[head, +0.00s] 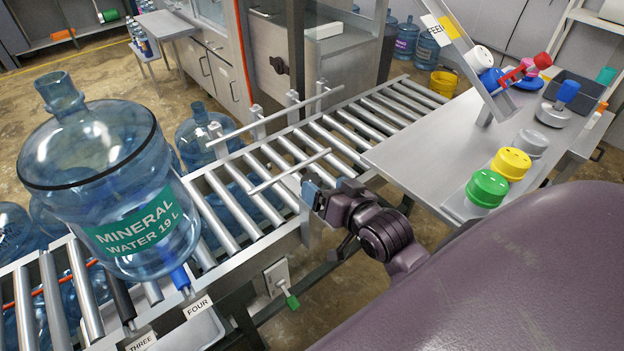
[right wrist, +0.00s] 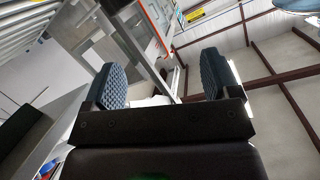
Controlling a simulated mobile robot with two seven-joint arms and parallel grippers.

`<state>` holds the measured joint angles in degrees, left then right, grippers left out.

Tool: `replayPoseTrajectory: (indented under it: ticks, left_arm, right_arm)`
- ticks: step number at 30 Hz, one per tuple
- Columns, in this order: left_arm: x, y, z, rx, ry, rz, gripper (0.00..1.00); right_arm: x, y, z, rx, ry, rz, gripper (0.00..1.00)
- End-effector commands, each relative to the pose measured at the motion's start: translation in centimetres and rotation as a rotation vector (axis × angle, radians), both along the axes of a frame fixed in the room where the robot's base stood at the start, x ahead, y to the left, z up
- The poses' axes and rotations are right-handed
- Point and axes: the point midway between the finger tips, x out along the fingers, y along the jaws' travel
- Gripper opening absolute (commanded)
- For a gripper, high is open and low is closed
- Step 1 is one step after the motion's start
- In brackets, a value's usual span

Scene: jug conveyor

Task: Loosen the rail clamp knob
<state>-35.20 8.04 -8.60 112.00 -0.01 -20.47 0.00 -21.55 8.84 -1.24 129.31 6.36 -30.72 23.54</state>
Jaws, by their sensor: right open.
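My right gripper (head: 312,190) is at the near side of the roller conveyor, just below the near guide rail (head: 288,171). In the right wrist view its two blue ribbed fingers (right wrist: 165,82) are apart with nothing between them. I cannot make out a rail clamp knob on the near rail; the gripper covers part of the near conveyor edge there. The far guide rail (head: 275,112) stands on upright posts with small clamps, too small to tell a knob. My left gripper is not in view.
A large blue water jug (head: 110,185) stands on the conveyor rollers (head: 268,205) at the left. A metal table (head: 425,150) on the right holds green (head: 487,188) and yellow (head: 511,164) caps. A green-handled lever (head: 291,301) sticks out below the conveyor.

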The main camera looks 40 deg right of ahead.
Motion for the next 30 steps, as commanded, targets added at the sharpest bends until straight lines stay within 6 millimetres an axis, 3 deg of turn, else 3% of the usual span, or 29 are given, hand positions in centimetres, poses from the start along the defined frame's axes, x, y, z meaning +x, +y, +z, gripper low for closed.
replayPoseTrajectory:
  ticks: [4, 11, 30]
  left_arm:
    - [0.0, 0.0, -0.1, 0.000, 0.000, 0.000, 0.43]
    - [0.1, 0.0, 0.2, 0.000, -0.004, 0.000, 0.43]
    - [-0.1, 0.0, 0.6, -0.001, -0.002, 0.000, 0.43]
  right_arm:
    - [-0.7, -1.3, -2.0, -0.257, 0.150, -0.008, 0.82]
    - [-0.5, -1.4, -2.7, -0.338, 0.190, 0.017, 0.82]
    - [7.9, -2.3, -6.2, -0.332, 0.188, 0.017, 0.82]
